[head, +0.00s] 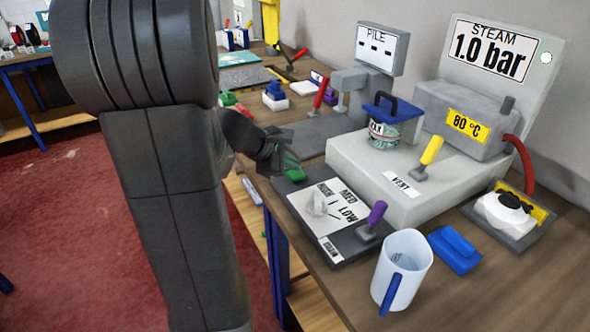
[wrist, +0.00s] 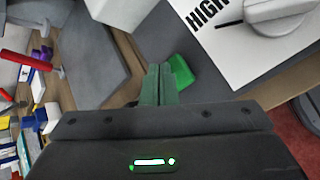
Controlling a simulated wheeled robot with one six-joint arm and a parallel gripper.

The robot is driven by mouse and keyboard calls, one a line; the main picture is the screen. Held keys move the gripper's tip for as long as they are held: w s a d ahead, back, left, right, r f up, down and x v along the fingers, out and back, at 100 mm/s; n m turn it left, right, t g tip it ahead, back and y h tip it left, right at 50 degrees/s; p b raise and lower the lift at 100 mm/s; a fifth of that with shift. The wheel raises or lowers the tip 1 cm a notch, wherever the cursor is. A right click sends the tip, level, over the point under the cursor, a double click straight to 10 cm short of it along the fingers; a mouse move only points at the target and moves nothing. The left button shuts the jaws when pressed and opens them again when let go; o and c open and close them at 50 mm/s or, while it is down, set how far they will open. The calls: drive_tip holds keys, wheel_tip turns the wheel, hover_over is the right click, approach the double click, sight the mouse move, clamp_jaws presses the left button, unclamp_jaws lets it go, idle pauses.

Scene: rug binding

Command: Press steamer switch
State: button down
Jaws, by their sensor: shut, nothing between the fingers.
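A green switch (head: 295,174) sits at the back left corner of a dark panel with a white HIGH/MED/LOW dial plate (head: 340,218). In the wrist view the green switch (wrist: 181,72) is just right of my fingertips. My gripper (head: 288,158) is shut and empty, with its fingers right beside the switch. I cannot tell whether they touch it. The wrist view shows the closed green fingers (wrist: 159,75) pressed together. The grey steamer (head: 400,190) stands behind the panel, with a STEAM 1.0 bar display (head: 495,50) and a yellow VENT lever (head: 428,155).
A purple lever (head: 373,218) stands at the panel's right. A white mug (head: 405,272) and a blue block (head: 455,248) are at the front right. A PILE display (head: 382,48) is behind. The table's left edge is close below my gripper.

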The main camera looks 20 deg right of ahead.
sight(292, 174)
drive_tip(key=shift+r, duration=0.5)
drive_tip(key=shift+r+p, duration=0.1)
drive_tip(key=shift+p, duration=0.2)
wheel_tip(292, 174, up, 6)
drive_tip(key=p, duration=0.4)
drive_tip(key=shift+p, duration=0.3)
idle(1.9)
